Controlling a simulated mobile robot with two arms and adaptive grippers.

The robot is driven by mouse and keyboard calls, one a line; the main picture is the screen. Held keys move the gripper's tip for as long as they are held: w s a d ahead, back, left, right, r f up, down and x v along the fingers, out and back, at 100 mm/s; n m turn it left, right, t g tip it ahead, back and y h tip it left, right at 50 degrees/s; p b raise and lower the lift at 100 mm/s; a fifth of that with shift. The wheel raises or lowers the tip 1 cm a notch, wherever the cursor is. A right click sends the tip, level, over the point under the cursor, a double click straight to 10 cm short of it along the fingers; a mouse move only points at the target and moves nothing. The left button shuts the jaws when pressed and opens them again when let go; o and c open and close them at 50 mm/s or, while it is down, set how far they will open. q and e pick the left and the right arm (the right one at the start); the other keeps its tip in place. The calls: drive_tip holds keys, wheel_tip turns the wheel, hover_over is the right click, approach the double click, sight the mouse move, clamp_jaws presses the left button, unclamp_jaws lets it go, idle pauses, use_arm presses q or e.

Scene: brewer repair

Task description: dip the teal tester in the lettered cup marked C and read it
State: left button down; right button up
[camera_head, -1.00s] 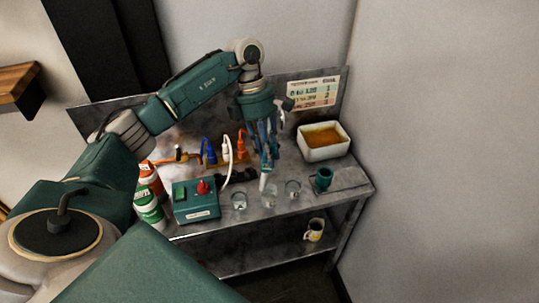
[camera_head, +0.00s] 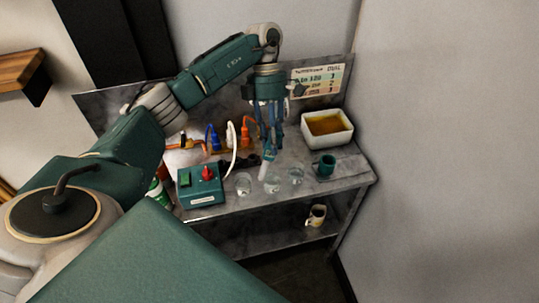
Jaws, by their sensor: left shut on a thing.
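My left gripper (camera_head: 269,143) is above the bench, shut on the tester (camera_head: 265,167), a slim piece with a teal upper part and a pale lower end. The tester points down and is slightly tilted. Its lower end is close to the left and middle clear cups; I cannot tell whether it is touching or inside one. Three clear cups stand in a row: left (camera_head: 244,184), middle (camera_head: 272,184) and right (camera_head: 296,176). Their letters are too small to read, so I cannot tell which is C. Any reading on the tester is not legible. My right gripper is not in view.
A teal control box (camera_head: 201,187) with a red knob stands left of the cups. A teal mug (camera_head: 326,164) and a white tray of amber stuff (camera_head: 327,127) are at right. Colored fittings and a white hose (camera_head: 234,146) stand behind. A chart (camera_head: 320,80) hangs on the backboard.

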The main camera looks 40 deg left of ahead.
use_arm(q)
drive_tip(key=shift+a+f+t, duration=0.1)
drive_tip(key=shift+t, duration=0.2)
drive_tip(key=t+b, duration=0.1)
drive_tip(key=b, duration=0.2)
drive_tip(key=t+b, duration=0.2)
drive_tip(key=b, duration=0.1)
drive_tip(key=m+t+b, duration=0.1)
drive_tip(key=b, duration=0.2)
drive_tip(key=shift+f+t, duration=0.25)
drive_tip(key=shift+t, duration=0.15)
drive_tip(key=shift+r+b, duration=0.2)
drive_tip(key=shift+b, duration=0.25)
drive_tip(key=shift+r+t, duration=0.2)
drive_tip(key=shift+t, duration=0.1)
drive_tip(key=shift+d, duration=0.2)
